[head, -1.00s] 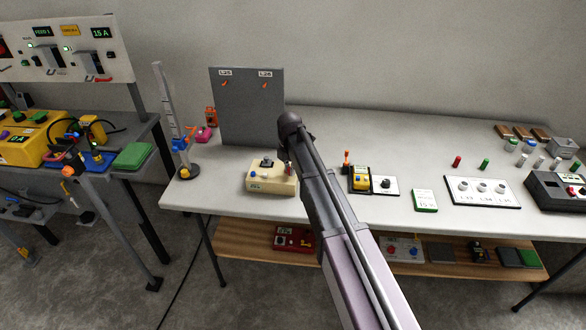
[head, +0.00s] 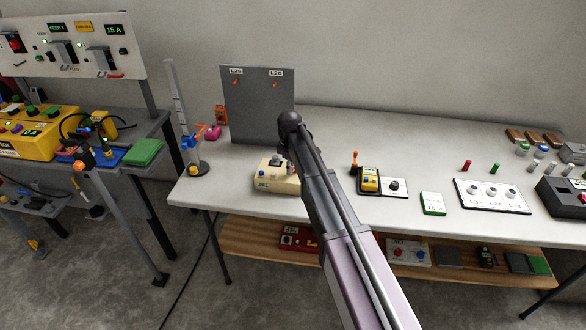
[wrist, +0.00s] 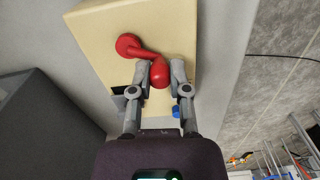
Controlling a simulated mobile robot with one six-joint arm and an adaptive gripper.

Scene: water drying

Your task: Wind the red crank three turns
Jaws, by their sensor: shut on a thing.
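The red crank (wrist: 130,46) is on one face of a cream box (wrist: 178,30) in the wrist view. Its arm runs to a round red knob (wrist: 161,72). My gripper (wrist: 161,75) is shut on that knob, one grey finger on each side. In the head view the cream box (head: 268,184) stands on the white table, left of my arm. My arm hides the crank and the gripper's fingers there.
A grey panel (head: 255,105) stands behind the box. A stand with an upright scale (head: 180,115) is to its left. The table's front edge is close to the box.

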